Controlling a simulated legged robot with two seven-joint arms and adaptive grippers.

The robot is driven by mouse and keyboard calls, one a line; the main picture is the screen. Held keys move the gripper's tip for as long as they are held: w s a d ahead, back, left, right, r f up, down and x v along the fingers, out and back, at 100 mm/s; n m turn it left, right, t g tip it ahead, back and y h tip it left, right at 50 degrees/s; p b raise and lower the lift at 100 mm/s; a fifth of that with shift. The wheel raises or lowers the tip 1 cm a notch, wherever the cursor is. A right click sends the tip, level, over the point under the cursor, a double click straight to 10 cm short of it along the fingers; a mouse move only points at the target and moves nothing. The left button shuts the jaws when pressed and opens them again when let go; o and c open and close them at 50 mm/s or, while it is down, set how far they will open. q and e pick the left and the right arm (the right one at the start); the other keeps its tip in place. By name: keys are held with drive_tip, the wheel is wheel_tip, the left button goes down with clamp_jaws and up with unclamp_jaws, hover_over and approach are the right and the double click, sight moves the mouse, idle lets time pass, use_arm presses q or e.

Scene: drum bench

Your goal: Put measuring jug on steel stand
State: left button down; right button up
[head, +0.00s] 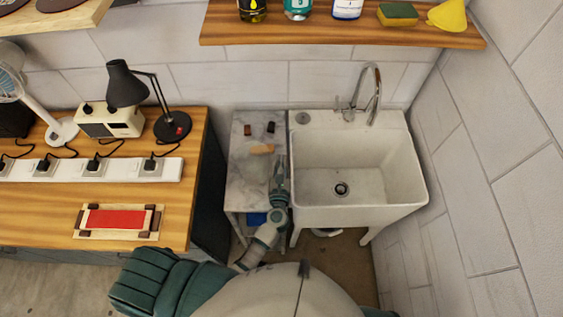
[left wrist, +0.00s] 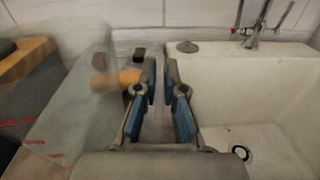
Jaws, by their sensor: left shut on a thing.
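The measuring jug (left wrist: 70,110) is large, translucent and tilted, with red markings, at the left of the left wrist view. In the head view I cannot make out its outline. My left gripper (head: 280,162) is over the right edge of the grey mottled stand (head: 245,185), beside the sink. In the left wrist view its fingers (left wrist: 160,70) are nearly together, and the jug is just left of them. The gripper is shut on the jug, though the gripped part is hard to see. I cannot tell whether the jug touches the stand top. My right gripper is out of view.
A tan piece (head: 262,149) and two small dark blocks (head: 259,128) are at the stand's back. The white sink (head: 410,185) with a tap (head: 372,95) adjoins on the right. A wooden bench (head: 50,215) with a lamp (head: 125,85) is left.

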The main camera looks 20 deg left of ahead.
use_arm(q)
drive_tip(key=c, duration=1.3)
unclamp_jaws()
drive_tip(key=shift+o, duration=0.2)
drive_tip(key=shift+d, duration=0.15)
drive_tip(key=shift+s+d, duration=0.2)
drive_tip(key=shift+s, duration=0.15)
drive_tip(key=b+v, duration=0.2)
drive_tip(key=v, duration=0.8)
drive_tip(key=shift+s+a, duration=0.1)
drive_tip(key=shift+s, duration=0.6)
drive_tip(key=shift+r, duration=0.1)
